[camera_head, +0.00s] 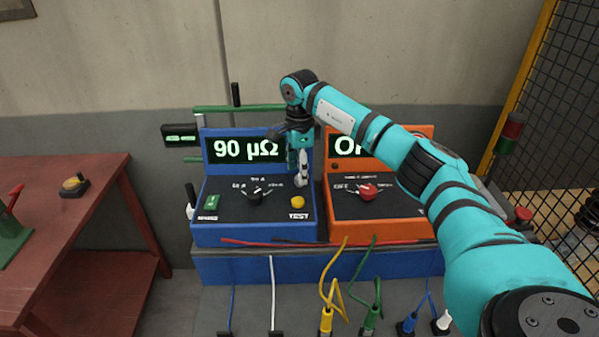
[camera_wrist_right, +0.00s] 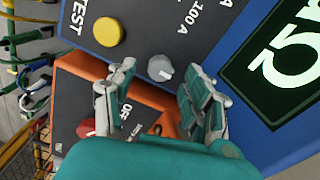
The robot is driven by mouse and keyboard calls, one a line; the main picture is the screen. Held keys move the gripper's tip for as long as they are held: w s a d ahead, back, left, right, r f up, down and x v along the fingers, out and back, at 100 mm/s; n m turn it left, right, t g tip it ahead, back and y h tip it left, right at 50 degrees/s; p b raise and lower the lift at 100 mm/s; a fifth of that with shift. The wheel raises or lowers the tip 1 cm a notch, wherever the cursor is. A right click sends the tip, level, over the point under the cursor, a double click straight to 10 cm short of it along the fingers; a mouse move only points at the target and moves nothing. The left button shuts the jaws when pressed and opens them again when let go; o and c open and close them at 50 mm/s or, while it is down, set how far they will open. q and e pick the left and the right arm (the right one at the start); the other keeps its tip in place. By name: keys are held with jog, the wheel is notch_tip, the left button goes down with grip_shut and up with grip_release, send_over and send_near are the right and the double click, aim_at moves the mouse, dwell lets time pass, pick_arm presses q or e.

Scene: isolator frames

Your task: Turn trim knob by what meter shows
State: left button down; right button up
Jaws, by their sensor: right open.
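The blue meter (camera_head: 255,229) stands on the bench, and its lit display (camera_head: 245,150) reads 90 µΩ. A black selector knob (camera_head: 255,194) and a yellow TEST button (camera_head: 298,202) sit on its sloped panel. My right gripper (camera_head: 301,178) reaches down over the right side of this panel. In the right wrist view its two fingers (camera_wrist_right: 160,92) are spread apart. A small grey knob (camera_wrist_right: 160,68) with a pale pointer mark shows just beyond the gap between them, near the yellow button (camera_wrist_right: 108,32). I cannot tell if a finger touches it. My left gripper is out of view.
An orange unit (camera_head: 372,231) with a red knob (camera_head: 368,192) stands close on the right; my right arm partly covers its display. Red and black leads lie along the front. Coloured cables hang below. A red table (camera_head: 90,215) is at left, a mesh fence (camera_head: 560,110) at right.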

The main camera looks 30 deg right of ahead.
jog(key=shift+f, duration=1.3)
grip_shut()
jog(key=shift+m, duration=0.4)
jog(key=m, duration=0.5)
jog(key=shift+w, duration=0.1)
jog(key=m, duration=0.5)
jog(key=shift+r+m, duration=0.1)
jog(key=shift+m, duration=0.3)
